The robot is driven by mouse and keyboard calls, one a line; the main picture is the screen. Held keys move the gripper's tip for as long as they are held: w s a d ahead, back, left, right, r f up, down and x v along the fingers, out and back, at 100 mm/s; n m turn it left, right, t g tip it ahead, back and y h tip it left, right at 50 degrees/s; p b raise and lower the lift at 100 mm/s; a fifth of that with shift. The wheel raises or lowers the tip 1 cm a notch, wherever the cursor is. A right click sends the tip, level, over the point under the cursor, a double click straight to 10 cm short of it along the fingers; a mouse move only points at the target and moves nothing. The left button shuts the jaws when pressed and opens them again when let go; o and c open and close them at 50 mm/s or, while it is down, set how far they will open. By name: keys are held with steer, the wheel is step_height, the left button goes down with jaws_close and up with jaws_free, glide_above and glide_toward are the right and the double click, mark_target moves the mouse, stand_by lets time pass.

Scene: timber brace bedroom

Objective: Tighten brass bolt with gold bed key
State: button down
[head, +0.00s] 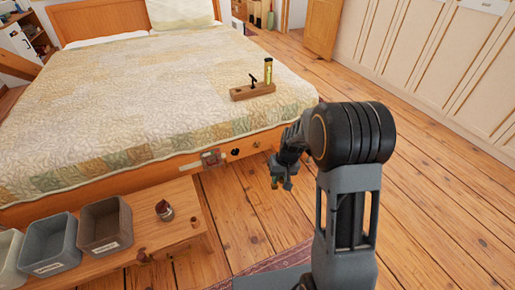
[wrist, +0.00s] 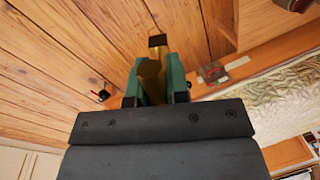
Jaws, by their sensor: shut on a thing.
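My gripper (head: 283,182) hangs in front of the bed's foot rail in the head view. In the wrist view its green fingers (wrist: 163,85) are shut on the gold bed key (wrist: 152,75), whose far end points away from me. A small brass-coloured fitting (head: 256,144), likely the brass bolt, sits on the rail above and left of my gripper in the head view. The key and this fitting appear apart. In the wrist view I cannot make out the bolt; my gripper may hide it.
The rail also carries a dark round fitting (head: 235,151) and a reddish plate (head: 211,158). A wooden holder (head: 252,92) with upright tools stands on the quilted bed (head: 140,95). A low bench (head: 185,240) bears bins (head: 105,226) and a small red-topped item (head: 165,210). Floor at right is clear.

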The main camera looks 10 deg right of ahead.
steer(key=shift+r, duration=0.1)
steer(key=r+p, duration=0.2)
steer(key=p, duration=0.2)
steer(key=r+p, duration=0.2)
steer(key=p, duration=0.3)
steer(key=s+r+p, duration=0.1)
steer(key=r+p, duration=0.2)
steer(key=p, duration=0.1)
steer(key=shift+a+p, duration=0.1)
steer(key=shift+p, duration=0.2)
steer(key=r+p, duration=0.1)
steer(key=p, duration=0.1)
steer(key=s+p, duration=0.1)
steer(key=p, duration=0.1)
steer(key=shift+r, duration=0.4)
